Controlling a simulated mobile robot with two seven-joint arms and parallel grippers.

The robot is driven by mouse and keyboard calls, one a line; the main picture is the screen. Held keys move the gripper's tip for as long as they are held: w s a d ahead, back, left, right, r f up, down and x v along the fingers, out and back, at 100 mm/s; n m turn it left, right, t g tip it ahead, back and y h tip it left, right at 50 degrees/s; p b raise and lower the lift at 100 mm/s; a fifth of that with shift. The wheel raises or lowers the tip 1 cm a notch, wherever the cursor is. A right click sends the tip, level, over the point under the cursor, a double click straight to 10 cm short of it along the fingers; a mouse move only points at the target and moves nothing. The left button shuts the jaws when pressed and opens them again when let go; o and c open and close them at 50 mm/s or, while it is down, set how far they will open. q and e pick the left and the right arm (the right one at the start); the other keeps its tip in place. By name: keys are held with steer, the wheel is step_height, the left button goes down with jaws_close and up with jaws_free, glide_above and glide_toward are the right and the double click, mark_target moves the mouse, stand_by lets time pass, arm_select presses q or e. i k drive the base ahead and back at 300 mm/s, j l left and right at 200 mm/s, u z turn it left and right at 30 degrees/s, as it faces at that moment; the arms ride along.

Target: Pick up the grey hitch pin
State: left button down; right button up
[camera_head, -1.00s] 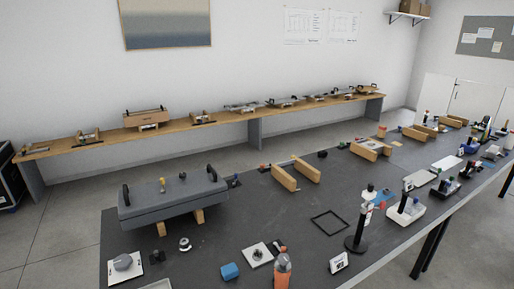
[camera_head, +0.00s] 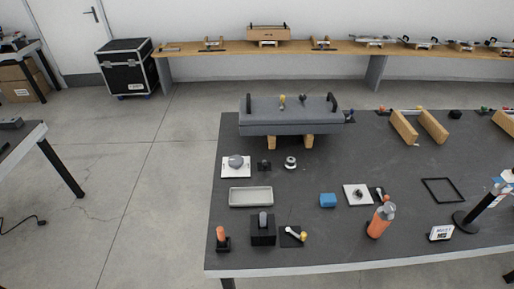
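I cannot tell for certain which piece is the grey hitch pin. A grey rounded piece (camera_head: 263,218) stands upright in a black block (camera_head: 263,236) near the front left of the dark table. Another grey rounded piece (camera_head: 236,161) sits on a white plate (camera_head: 229,173) further back. A small grey-topped pin (camera_head: 303,98) stands on the grey chassis block (camera_head: 285,117), beside a yellow-topped pin (camera_head: 282,100). Neither of my grippers shows in the head view.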

mark_target(262, 215)
steer(key=i+j+z, duration=0.1)
steer(key=j+z, duration=0.25)
steer(key=j, duration=0.25)
steer(key=k, duration=1.25)
